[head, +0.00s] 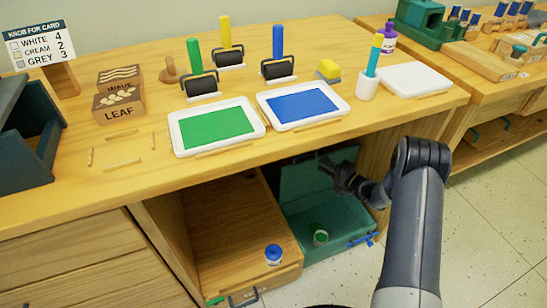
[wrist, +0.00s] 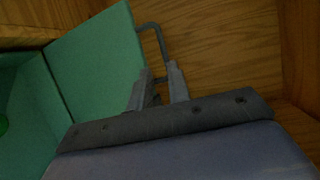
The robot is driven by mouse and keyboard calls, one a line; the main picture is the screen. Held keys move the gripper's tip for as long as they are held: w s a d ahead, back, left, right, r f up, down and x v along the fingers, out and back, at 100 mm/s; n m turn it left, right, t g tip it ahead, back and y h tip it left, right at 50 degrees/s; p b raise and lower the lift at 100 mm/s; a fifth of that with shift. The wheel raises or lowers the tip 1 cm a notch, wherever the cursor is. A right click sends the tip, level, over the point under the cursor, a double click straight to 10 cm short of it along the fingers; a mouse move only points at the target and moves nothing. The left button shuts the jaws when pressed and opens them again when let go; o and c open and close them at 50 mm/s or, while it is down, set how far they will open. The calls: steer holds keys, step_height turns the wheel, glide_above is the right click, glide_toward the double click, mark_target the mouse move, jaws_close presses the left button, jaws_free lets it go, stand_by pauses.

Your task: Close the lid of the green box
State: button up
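The green box (head: 333,222) stands in the lower opening under the table. Its lid (head: 303,178) is raised at the back, tilted up. The lid also fills the upper left of the wrist view (wrist: 95,62), with a grey bar handle (wrist: 157,40) on its edge. My gripper (head: 330,166) reaches into the opening at the lid's right side. In the wrist view my gripper's two fingers (wrist: 158,82) stand apart at the lower end of the handle. Whether they touch it I cannot tell.
The tabletop (head: 350,130) hangs over the opening. A wooden side panel (head: 383,165) bounds it on the right.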

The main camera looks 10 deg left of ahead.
steer(key=b+x, duration=0.2)
steer(key=x, duration=0.9)
steer(key=shift+r+b, duration=0.25)
steer(key=shift+b, duration=0.1)
steer(key=shift+a, duration=0.1)
steer(key=shift+c, duration=0.2)
jaws_close()
